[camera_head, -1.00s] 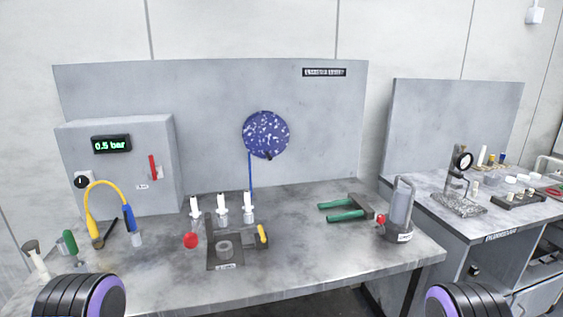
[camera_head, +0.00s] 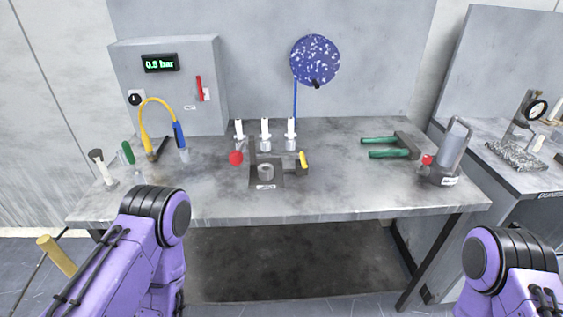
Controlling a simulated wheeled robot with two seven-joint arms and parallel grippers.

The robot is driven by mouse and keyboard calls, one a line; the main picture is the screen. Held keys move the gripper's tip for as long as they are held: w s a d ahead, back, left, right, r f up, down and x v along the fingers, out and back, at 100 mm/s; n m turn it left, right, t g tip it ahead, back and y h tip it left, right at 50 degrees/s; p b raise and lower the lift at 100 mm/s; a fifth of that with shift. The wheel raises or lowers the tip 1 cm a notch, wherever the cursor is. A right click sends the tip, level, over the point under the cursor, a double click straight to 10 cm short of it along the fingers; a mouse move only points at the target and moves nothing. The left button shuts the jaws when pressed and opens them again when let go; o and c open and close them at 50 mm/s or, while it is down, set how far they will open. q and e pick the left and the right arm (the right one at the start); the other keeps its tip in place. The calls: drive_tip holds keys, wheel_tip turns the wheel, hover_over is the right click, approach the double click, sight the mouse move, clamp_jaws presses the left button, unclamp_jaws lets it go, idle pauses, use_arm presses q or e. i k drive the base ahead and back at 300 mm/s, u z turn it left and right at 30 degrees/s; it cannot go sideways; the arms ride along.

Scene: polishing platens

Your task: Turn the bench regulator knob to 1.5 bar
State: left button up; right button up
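The regulator knob (camera_head: 135,98) is a small round black knob on a white plate, low on the left of the grey control box (camera_head: 205,60). The green display (camera_head: 160,63) above it reads 0.5 bar. A red lever (camera_head: 199,88) sits on the right of the box face. My purple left arm rises at the lower left and my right arm at the lower right, both short of the bench. Neither gripper shows in the view, and nothing of mine is near the knob.
The bench's front strip is mostly clear.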

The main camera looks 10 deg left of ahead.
sight(135, 100)
drive_tip(key=u, duration=1.3)
